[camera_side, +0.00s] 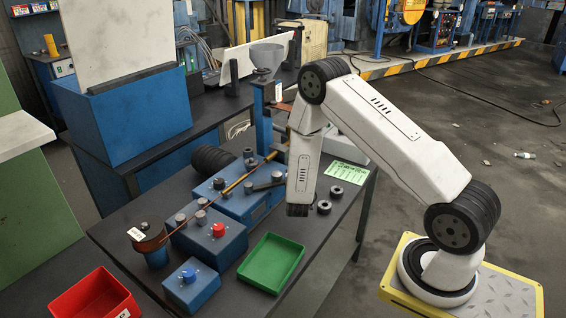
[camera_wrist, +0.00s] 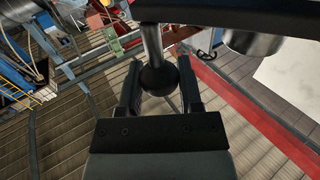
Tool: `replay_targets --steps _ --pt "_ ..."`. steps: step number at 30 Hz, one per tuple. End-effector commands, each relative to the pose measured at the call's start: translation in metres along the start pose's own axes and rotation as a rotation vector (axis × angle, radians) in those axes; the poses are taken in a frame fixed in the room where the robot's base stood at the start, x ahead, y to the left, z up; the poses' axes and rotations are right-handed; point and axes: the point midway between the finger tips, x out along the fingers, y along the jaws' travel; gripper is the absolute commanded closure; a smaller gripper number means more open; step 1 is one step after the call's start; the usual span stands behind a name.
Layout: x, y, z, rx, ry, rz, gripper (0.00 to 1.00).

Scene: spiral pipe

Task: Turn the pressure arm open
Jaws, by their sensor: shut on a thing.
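In the wrist view, my gripper (camera_wrist: 161,88) has its two dark fingers on either side of a black ball knob (camera_wrist: 157,78). The knob sits on the end of a short metal rod, which I take to be the pressure arm's handle (camera_wrist: 152,42). The rod runs up to a wide dark bar (camera_wrist: 235,14) across the top of the view. In the side view, the blue machine (camera_side: 236,205) stands on the dark table with a copper-coloured strip along it. My white arm reaches over the table from the right; the fingers and knob cannot be made out there.
A green tray (camera_side: 271,263) and a blue box with a blue knob (camera_side: 190,284) lie at the table's front. Several dark rings (camera_side: 324,207) lie right of my arm. A grey funnel (camera_side: 267,58) stands at the back.

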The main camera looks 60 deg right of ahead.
Motion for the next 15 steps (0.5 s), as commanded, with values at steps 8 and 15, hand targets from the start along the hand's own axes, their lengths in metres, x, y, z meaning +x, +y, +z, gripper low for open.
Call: replay_targets --steps 8,15 --pt "-0.023 0.005 0.0 -0.001 -0.001 0.149 1.0" --pt "-0.035 0.008 0.0 0.0 0.0 0.233 1.0"
